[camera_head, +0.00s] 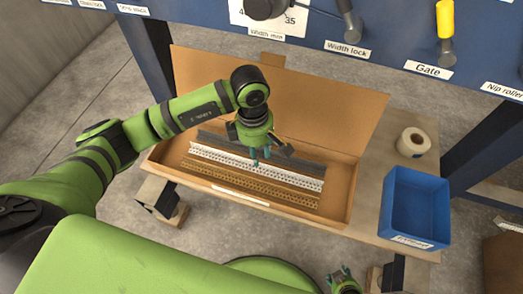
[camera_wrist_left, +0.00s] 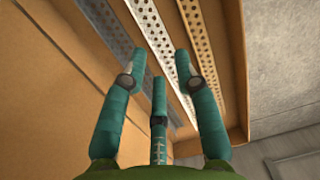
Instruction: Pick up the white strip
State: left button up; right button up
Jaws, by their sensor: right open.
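The white strip (camera_head: 300,177) is long and perforated and lies in an open cardboard box (camera_head: 340,207) among a dark grey strip (camera_head: 305,161) and brown and tan strips (camera_head: 285,197). My left gripper (camera_head: 261,157) is over the box, pointing down above the strips. In the left wrist view, my left gripper (camera_wrist_left: 160,62) has its fingers spread and empty, with the white strip (camera_wrist_left: 152,25) running behind them. The left arm and gripper hide part of the strips in the head view. My right gripper (camera_head: 343,280) is open at the bottom edge, far from the box.
The box stands on a wooden table (camera_head: 408,126), its lid (camera_head: 300,90) raised at the back. A blue bin (camera_head: 415,208) and a tape roll (camera_head: 413,142) are to the right. A blue machine panel (camera_head: 400,50) with labelled knobs is behind.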

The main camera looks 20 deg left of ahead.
pick_arm(q)
jog(key=shift+w+a+y, duration=0.4)
jog(key=shift+w+a, duration=0.15)
jog(key=shift+a, duration=0.1)
jog(key=shift+a+f+m+t, duration=0.15)
jog(key=shift+f+m+t, duration=0.05)
jog(key=shift+m+t, duration=0.1)
jog(key=shift+s+f, duration=0.1)
jog(key=shift+f, duration=0.25)
jog(key=f, duration=0.5)
jog(key=shift+d+f, duration=0.2)
grip_shut()
